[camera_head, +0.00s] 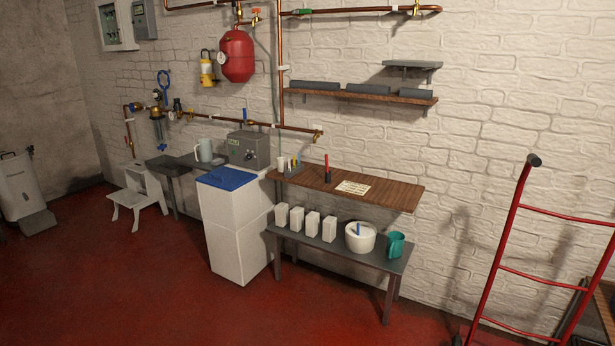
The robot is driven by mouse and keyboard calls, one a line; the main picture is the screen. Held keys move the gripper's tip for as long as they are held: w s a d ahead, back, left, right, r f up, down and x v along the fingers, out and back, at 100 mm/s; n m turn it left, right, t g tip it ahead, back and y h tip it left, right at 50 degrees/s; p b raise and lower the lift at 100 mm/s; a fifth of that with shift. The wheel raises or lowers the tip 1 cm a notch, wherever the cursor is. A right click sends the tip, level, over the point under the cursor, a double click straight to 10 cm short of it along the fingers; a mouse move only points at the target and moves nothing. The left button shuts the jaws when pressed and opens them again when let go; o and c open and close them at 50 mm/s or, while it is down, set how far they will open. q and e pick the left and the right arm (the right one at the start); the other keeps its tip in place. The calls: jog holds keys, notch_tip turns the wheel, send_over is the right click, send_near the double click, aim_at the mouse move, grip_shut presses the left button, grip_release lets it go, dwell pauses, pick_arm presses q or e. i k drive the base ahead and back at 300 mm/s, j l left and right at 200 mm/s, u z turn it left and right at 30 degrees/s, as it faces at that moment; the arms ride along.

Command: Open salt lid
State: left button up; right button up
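A tall white cabinet (238,238) stands on the floor left of the middle, against the brick wall. A flat blue lid (226,179) lies on its top and appears shut. It is the most likely salt lid, though I can read no label on it. The inside of the cabinet is hidden. Neither of my grippers shows in the head view, and no hand or arm of mine is near the cabinet.
A low bench (340,246) with white cartons, a white pot (360,237) and a teal jug (395,245) stands right of the cabinet, below a wooden shelf (395,194). A white step stool (138,195) is left. A red hand truck (497,262) stands right. The front floor is clear.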

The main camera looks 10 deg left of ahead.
aim_at(228, 179)
jog(key=i+j+u, duration=0.2)
jog(key=i+u, duration=0.15)
jog(key=i, duration=0.3)
jog(key=i+u, duration=0.4)
jog(key=i, duration=0.25)
jog(key=i+l+u, duration=0.15)
jog(key=i+u, duration=0.2)
jog(key=i, duration=0.3)
